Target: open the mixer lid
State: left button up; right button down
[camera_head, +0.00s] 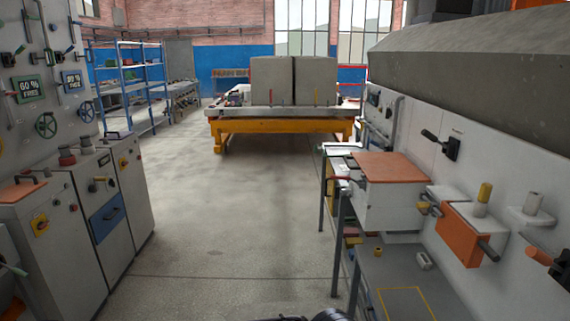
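No part is clearly marked as the mixer. A white box with a flat orange-brown lid (390,167) stands on the bench at right; its lid looks shut. A grey cabinet at far left has a smaller orange-brown top plate with a handle (22,190), lying flat. Neither gripper can be made out. A small dark shape at the bottom edge is too cut off to identify.
Grey cabinets (107,195) line the left. A wall panel with levers and an orange block (468,232) runs along the right. A yellow-framed table (282,126) with grey slabs (287,80) stands ahead. A blue shelf (130,85) is behind left. The middle floor (230,215) is clear.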

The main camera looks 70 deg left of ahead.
aim_at(376, 166)
jog(key=u, duration=1.8)
jog(key=i+u, duration=0.1)
jog(key=i+j, duration=0.7)
jog(key=i, duration=0.15)
jog(key=i+j+z, duration=0.15)
jog(key=i+j, duration=0.5)
jog(key=i, duration=0.25)
